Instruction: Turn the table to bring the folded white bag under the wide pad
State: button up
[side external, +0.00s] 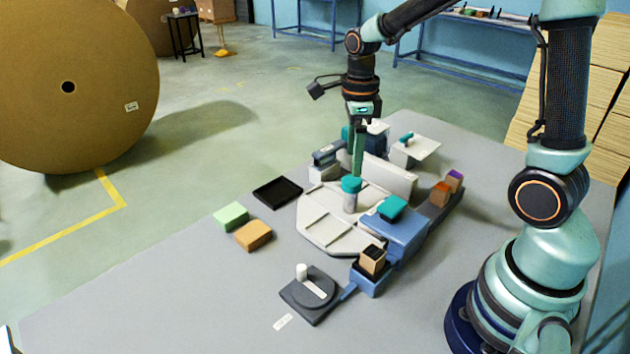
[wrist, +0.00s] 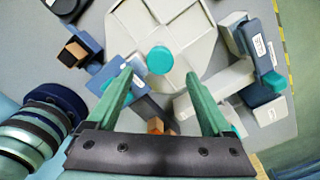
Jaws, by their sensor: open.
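The table is a pale grey turntable (side external: 325,232) with raised dividers and a teal-topped centre knob (side external: 351,185). It also fills the upper middle of the wrist view (wrist: 190,28). My gripper (side external: 357,172) points down just above the knob. In the wrist view its open fingers (wrist: 160,76) stand either side of the teal knob top (wrist: 160,60), with nothing held. I cannot tell whether they touch it. A blue station with a teal block (side external: 393,207) overhangs the turntable's right side. I cannot tell which station has the wide pad. I cannot make out a folded white bag.
A grey station (side external: 328,153) and an upright pale panel (side external: 390,178) stand close behind the turntable. A black tray (side external: 278,192), a green block (side external: 231,216) and an orange block (side external: 254,236) lie left. A dark dial base (side external: 312,296) sits in front. The left front is clear.

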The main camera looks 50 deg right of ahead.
notch_tip(320, 180, up, 7)
jog(key=shift+f, duration=0.15)
dwell(0.4)
jog(key=s+a+r+n+t, duration=0.1)
jog(key=s+n, duration=0.3)
jog(key=n, duration=0.9)
jog(key=s+a+r+n+t, duration=0.2)
jog(key=s+a+n+t, duration=0.2)
jog(key=n, duration=0.9)
jog(key=shift+s+n+t, duration=0.25)
jog(key=shift+n+t, duration=0.05)
